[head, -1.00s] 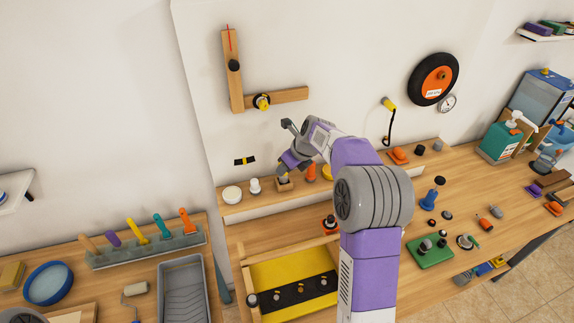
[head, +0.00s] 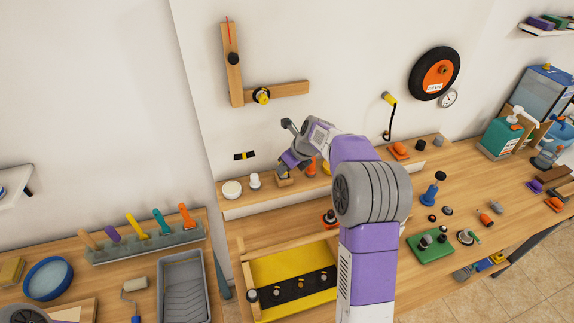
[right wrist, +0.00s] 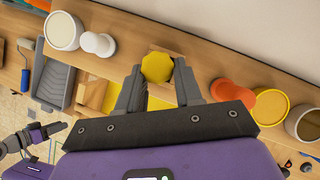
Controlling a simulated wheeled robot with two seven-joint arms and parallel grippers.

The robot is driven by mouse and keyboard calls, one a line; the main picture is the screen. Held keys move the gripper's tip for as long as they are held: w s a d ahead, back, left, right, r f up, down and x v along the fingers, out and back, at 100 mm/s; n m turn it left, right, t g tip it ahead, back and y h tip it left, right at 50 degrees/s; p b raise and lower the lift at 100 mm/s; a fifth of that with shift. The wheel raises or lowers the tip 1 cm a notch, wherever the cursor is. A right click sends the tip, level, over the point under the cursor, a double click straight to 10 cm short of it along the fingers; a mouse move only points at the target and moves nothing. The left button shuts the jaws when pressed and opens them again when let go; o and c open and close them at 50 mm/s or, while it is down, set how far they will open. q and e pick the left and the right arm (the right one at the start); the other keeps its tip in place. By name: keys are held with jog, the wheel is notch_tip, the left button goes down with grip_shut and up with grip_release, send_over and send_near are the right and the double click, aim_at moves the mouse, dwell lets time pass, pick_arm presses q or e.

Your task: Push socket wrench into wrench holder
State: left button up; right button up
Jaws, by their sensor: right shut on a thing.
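My right gripper (head: 284,172) is low over the back shelf in the head view. In the right wrist view its fingers (right wrist: 160,88) are shut on a yellow many-sided piece, the top of the socket wrench (right wrist: 157,67). The wrench holder, a small wooden block (head: 285,181), is directly under the gripper on the shelf. The wrench's lower part is hidden, so I cannot tell how deep it sits in the block. Part of my left arm, seemingly with its gripper (right wrist: 52,131), shows at the left of the right wrist view; its jaws are unclear.
A white round tub (head: 232,189) and a white knobbed piece (head: 254,180) stand left of the block. An orange piece (right wrist: 232,92) and a yellow disc (right wrist: 270,106) stand close on its other side. The wall is right behind the shelf. A yellow-bottomed tray (head: 265,272) lies below.

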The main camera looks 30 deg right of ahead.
jog(key=shift+f, duration=0.15)
dwell(0.7)
jog(key=o, duration=1.1)
jog(key=v, duration=0.7)
jog(key=shift+s+r+p, duration=0.15)
jog(key=shift+r+p, duration=0.1)
jog(key=shift+p, duration=0.15)
jog(key=shift+f, duration=0.1)
